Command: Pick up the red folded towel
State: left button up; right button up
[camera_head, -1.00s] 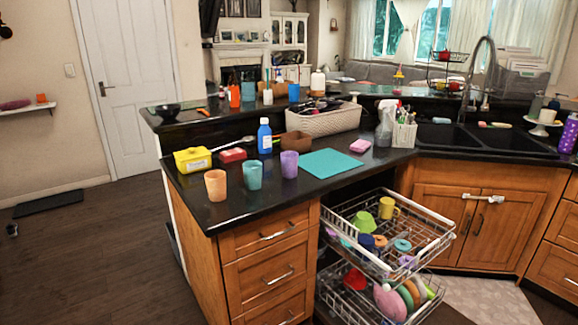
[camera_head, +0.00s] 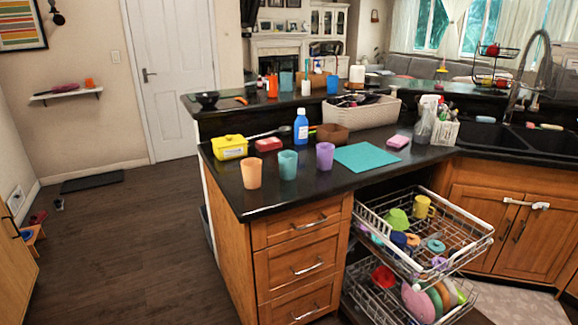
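A small flat red block-like thing (camera_head: 268,144), which looks like the red folded towel, lies on the black counter (camera_head: 325,183). It sits just right of a yellow box (camera_head: 229,147) and left of a blue bottle (camera_head: 301,126). It is too small to make out folds. Orange (camera_head: 251,174), teal (camera_head: 288,165) and purple (camera_head: 325,156) cups stand in front of it and to its right. Neither of my grippers shows in the head view.
A teal mat (camera_head: 367,158), a pink block (camera_head: 398,141), a brown bowl (camera_head: 332,134) and a woven basket (camera_head: 361,113) are further right. Pulled-out dishwasher racks (camera_head: 471,236) jut out below the counter. The floor (camera_head: 130,240) at left is mostly clear.

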aim_at(267, 144)
jog(key=i+j+z, duration=0.1)
jog(key=z, duration=0.3)
jog(key=j+z, duration=0.15)
jog(key=z, duration=0.25)
jog(key=i+j+z, duration=0.1)
jog(key=z, duration=0.25)
jog(key=j+z, duration=0.2)
jog(key=z, duration=0.2)
